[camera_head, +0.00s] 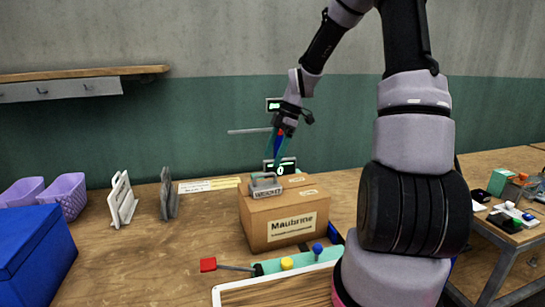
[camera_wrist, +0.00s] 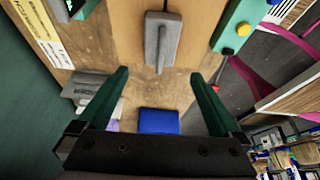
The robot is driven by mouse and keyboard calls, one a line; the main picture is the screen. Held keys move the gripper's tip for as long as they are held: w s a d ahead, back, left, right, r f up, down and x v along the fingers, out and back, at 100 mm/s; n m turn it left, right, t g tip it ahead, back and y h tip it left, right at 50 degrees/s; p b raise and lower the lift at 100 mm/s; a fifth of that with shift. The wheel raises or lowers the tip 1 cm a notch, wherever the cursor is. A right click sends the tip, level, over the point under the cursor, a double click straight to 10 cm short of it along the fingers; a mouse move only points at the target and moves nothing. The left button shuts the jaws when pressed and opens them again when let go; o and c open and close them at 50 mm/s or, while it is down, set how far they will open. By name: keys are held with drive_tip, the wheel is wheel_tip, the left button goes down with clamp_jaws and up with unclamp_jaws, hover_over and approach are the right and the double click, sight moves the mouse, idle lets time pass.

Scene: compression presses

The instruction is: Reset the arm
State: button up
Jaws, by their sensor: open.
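My gripper (camera_head: 281,140) is in the air above the back part of the workbench (camera_head: 150,245), close over a cardboard box (camera_head: 258,228) with a grey handled weight (camera_head: 265,187) on top. In the wrist view my gripper (camera_wrist: 168,88) has its two green fingers spread apart with nothing between them. The grey weight also shows there (camera_wrist: 162,40), beyond the fingertips and apart from them. My arm reaches up and over from the right side of the head view.
A blue box (camera_head: 35,255) and purple bins (camera_head: 66,194) stand at the left. White and grey upright holders (camera_head: 122,200) stand near the wall. A red-tipped lever (camera_head: 208,265) and a teal press part (camera_head: 300,262) are in front of the cardboard box. A side table (camera_head: 510,235) with small items is at the right.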

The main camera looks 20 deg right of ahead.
drive_tip(key=s+d+r+m+t+h, duration=0.2)
drive_tip(key=s+r+m+t, duration=0.5)
drive_tip(key=s+r+m, duration=1.5)
drive_tip(key=shift+s+d+r+m+t, duration=0.2)
drive_tip(key=shift+s+d+m+t, duration=0.1)
drive_tip(key=shift+d+m, duration=0.15)
